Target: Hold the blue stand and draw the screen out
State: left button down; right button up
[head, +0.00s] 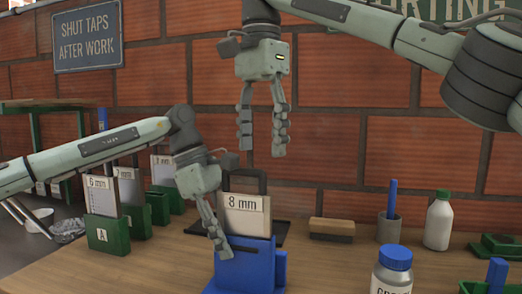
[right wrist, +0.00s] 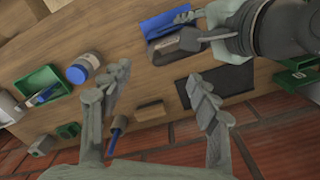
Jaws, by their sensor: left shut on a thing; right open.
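The blue stand (head: 262,262) is on the wooden table in the head view, with the screen (head: 247,218) labelled 8 mm upright in it. The screen has a dark looped handle (head: 246,173) on top. My left gripper (head: 224,250) is shut on the blue stand at its left side; the far finger is partly hidden. My right gripper (head: 262,150) is open and empty, pointing down above the screen's handle and a little right of it, not touching. In the right wrist view the blue stand (right wrist: 165,22) and screen (right wrist: 178,44) show at the top.
Green stands (head: 105,234) with other screens are at the left. A brush (head: 332,229), a grey cup (head: 389,229), a white bottle (head: 438,222) and a blue-lidded jar (head: 393,270) stand to the right. A dark mat (right wrist: 220,86) lies behind the blue stand. A brick wall (head: 335,110) closes the back.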

aim_at(259, 203)
notch_tip(259, 203, down, 12)
jog(key=shift+r, duration=0.1)
dwell(0.4)
jog(key=shift+c, duration=0.3)
grip_shut()
jog(key=shift+s+a, duration=0.15)
dwell(0.8)
pick_arm(q)
jog(key=shift+w, duration=0.1)
pick_arm(e)
jog(key=shift+r, duration=0.15)
